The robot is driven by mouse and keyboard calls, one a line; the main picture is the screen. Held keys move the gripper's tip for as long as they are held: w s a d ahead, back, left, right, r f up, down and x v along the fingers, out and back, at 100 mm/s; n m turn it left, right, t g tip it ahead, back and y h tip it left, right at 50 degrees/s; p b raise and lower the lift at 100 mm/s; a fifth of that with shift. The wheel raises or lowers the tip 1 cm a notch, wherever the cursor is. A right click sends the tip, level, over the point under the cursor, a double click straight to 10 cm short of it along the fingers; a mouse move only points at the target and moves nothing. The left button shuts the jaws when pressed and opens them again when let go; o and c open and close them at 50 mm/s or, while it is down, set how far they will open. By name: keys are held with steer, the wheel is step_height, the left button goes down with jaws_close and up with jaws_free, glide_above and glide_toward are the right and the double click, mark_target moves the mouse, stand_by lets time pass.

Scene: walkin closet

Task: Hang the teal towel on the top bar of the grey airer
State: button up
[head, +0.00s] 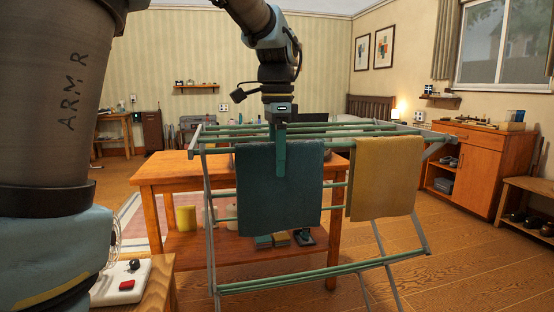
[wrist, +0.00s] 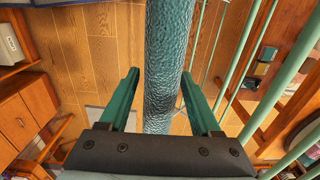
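The teal towel (head: 262,200) hangs over the front top bar of the grey airer (head: 209,215), its front face falling well below the bar. In the wrist view the towel (wrist: 168,60) shows as a long fold running between my fingers. My gripper (head: 280,160) points down over the towel's upper edge, with one finger in front of the cloth. In the wrist view my gripper (wrist: 160,78) is open, its fingers on either side of the fold, with a visible gap on the left. The towel's back side is hidden.
A mustard towel (head: 386,178) hangs on the airer to the right. A wooden table (head: 160,172) stands behind the airer. A wooden cabinet (head: 478,172) is at the far right. Open wooden floor (head: 460,270) lies right of the airer.

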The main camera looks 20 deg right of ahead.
steer(key=shift+o, duration=0.7)
